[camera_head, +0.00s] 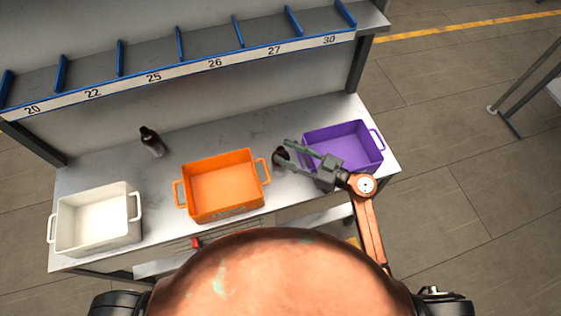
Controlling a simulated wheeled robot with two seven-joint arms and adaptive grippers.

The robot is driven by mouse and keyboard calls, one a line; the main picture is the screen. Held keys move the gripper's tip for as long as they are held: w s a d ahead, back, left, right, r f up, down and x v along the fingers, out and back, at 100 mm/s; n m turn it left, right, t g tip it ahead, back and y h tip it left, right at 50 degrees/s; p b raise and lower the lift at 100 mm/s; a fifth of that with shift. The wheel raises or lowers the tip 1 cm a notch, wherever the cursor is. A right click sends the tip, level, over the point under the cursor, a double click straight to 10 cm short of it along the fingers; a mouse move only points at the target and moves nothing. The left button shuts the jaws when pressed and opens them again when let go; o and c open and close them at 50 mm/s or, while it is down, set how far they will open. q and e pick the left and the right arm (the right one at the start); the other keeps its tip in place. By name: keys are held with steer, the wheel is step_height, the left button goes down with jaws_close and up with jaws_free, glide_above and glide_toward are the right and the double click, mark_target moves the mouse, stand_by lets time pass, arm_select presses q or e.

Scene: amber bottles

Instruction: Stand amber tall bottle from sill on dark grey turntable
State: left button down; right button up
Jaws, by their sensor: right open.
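A small dark brown bottle (281,156) is on the grey workbench between the orange and purple bins. My right gripper (288,153) is open, with its two fingertips at this bottle, one toward the back and one toward the front. I cannot tell whether they touch it. A second dark bottle with a paler lower part (152,142) stands at the left, behind the gap between the white and orange bins. I see no dark grey turntable and nothing clearly a sill. My left gripper is not in view.
A white bin (96,237), an orange bin (224,210) and a purple bin (342,170) stand along the workbench (215,143). A numbered shelf (190,67) with blue dividers overhangs the back. The bench behind the orange bin is clear.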

jaws_close()
stand_by(0.5)
stand_by(0.3)
